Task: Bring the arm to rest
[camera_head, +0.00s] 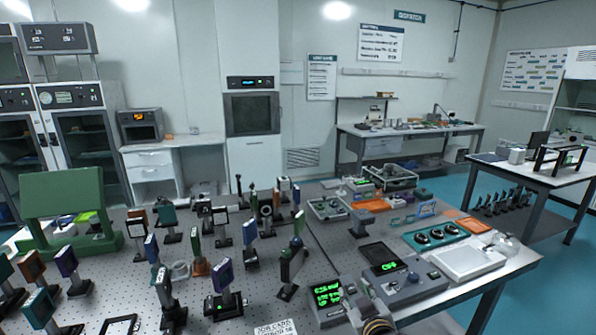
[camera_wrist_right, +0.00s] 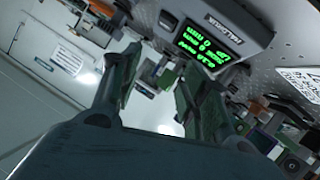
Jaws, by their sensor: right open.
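My right gripper (camera_head: 368,302) is at the bottom edge of the head view, beside a box with a green readout (camera_head: 327,294). Little of it shows there and my wrist partly covers it. In the right wrist view its two dark green fingers stand apart, with the gripper (camera_wrist_right: 158,72) open and no object seen between them. The readout box (camera_wrist_right: 205,42) shows beyond the fingertips, upper right. I cannot tell how far the fingers are from it. My left gripper is not in view.
The perforated optical table (camera_head: 120,290) holds many mounted optics at left and centre. A grey controller (camera_head: 412,285), a teal tray (camera_head: 435,234) and a white-topped box (camera_head: 467,262) stand to the right. Blue floor (camera_head: 545,285) is open beyond the table's right edge.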

